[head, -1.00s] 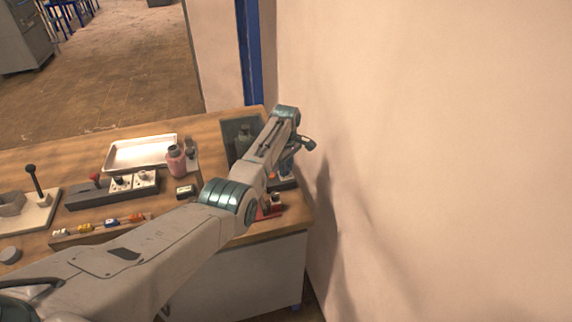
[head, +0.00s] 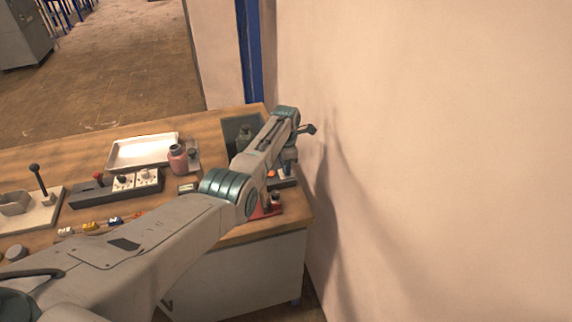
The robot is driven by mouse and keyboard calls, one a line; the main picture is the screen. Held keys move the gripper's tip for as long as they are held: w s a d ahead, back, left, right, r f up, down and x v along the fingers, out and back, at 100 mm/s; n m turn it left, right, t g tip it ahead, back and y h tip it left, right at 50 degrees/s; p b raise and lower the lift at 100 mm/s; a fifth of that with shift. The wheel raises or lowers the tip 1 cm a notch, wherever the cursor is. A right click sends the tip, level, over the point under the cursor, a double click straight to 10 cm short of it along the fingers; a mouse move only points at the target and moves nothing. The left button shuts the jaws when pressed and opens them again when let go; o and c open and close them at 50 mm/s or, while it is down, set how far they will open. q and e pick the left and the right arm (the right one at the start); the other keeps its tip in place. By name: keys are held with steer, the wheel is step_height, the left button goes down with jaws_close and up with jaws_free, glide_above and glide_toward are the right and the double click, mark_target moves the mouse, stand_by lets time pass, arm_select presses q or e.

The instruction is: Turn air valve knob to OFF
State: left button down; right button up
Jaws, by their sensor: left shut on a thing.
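My left gripper (head: 288,168) points down at the right end of the bench, close to the wall. It is shut on a small part there, which appears to be the air valve knob. The knob itself is hidden by my wrist and forearm, so its setting cannot be read. A dark base (head: 284,183) shows just below the gripper, with a small orange spot beside it. My right gripper is not in view.
The wooden bench (head: 215,122) holds a metal tray (head: 143,150), a pink bottle (head: 177,159), a dark control box (head: 90,194) and small coloured pieces (head: 91,226). A red block (head: 264,212) sits at the front right edge. The wall (head: 430,150) is close on the right.

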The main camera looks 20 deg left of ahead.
arm_select(q)
steer(key=shift+w+r+n, duration=0.1)
steer(key=shift+n, duration=1.4)
steer(key=c, duration=1.3)
jaws_free()
steer(key=shift+o, duration=0.5)
step_height(320, 180, up, 11)
steer(key=b, duration=0.1)
steer(key=shift+b, duration=0.3)
